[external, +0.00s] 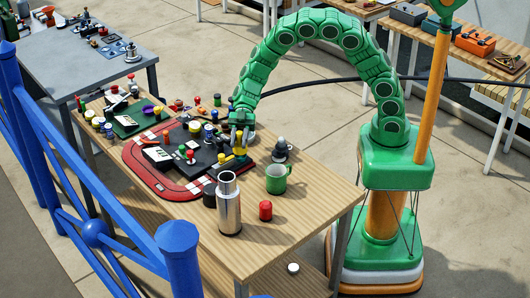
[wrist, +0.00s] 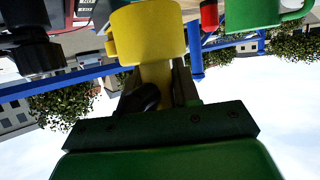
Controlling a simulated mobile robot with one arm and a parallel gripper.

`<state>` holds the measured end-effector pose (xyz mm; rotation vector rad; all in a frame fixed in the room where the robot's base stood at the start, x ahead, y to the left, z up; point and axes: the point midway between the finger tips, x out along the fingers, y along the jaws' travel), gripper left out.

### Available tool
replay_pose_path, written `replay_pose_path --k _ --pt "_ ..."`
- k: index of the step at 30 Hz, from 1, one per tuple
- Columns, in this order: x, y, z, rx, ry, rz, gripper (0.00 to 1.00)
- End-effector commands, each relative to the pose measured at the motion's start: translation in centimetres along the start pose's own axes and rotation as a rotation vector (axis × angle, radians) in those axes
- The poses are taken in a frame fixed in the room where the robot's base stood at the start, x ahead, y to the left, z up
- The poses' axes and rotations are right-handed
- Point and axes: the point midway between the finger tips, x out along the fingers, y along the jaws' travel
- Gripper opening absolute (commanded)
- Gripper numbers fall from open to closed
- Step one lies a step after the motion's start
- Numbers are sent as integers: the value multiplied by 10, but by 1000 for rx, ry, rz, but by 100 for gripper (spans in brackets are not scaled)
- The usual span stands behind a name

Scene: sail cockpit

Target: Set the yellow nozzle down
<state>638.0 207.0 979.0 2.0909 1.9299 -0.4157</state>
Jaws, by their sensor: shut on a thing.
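The yellow nozzle (wrist: 147,34) is between the fingers of my gripper (wrist: 157,88) in the wrist view, with its wide round end away from the palm. In the external view my gripper (external: 242,133) is low over the right part of the table, shut on the yellow nozzle (external: 240,150). The nozzle is near the right end of a black board (external: 232,169). I cannot tell whether it touches the board.
A green mug (external: 277,179), a red-topped piece (external: 265,210) and a steel flask (external: 229,205) stand close by on the wooden table. A red track-shaped mat (external: 137,160) with several small items lies to the left. The table's front right is bare.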

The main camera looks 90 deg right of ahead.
Motion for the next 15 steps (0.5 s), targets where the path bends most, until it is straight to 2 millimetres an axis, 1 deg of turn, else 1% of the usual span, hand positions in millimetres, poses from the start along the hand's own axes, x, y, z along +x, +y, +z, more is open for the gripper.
replay_pose_path --k 12,13,15 --pt "3 0 7 -1 -1 0 1" --pt "3 0 7 -1 -1 0 36" --pt "3 0 7 -1 -1 0 46"
